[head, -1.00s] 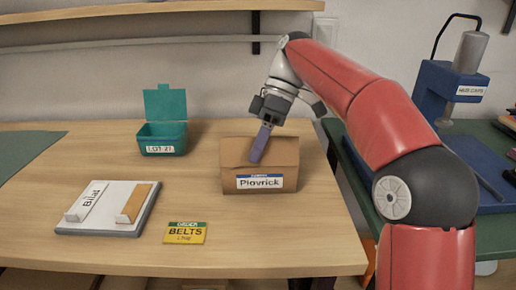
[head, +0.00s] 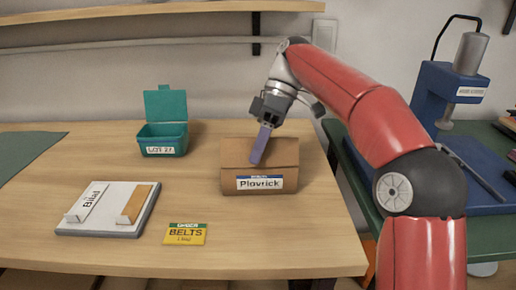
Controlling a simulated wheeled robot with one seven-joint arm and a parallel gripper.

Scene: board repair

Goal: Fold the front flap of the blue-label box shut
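The blue-label box (head: 235,178) is a brown cardboard box at the right of the wooden table, with a white and blue label reading roughly "Plavrick". Its top looks covered by brown flaps, and the front one (head: 232,157) appears to lie down over the top. My gripper (head: 262,146) is above the box, pointing down, with its purple-blue fingers over the front part of the top and seeming to touch it. From this side the fingers overlap as one, so I cannot see a gap between them.
A teal bin (head: 163,145) with an open lid stands at the back left. A white board (head: 108,212) with a "Bilal" plate and a wooden block lies at the front left. A yellow "BELTS" card (head: 185,234) lies near the front edge. A green bench (head: 345,168) stands right.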

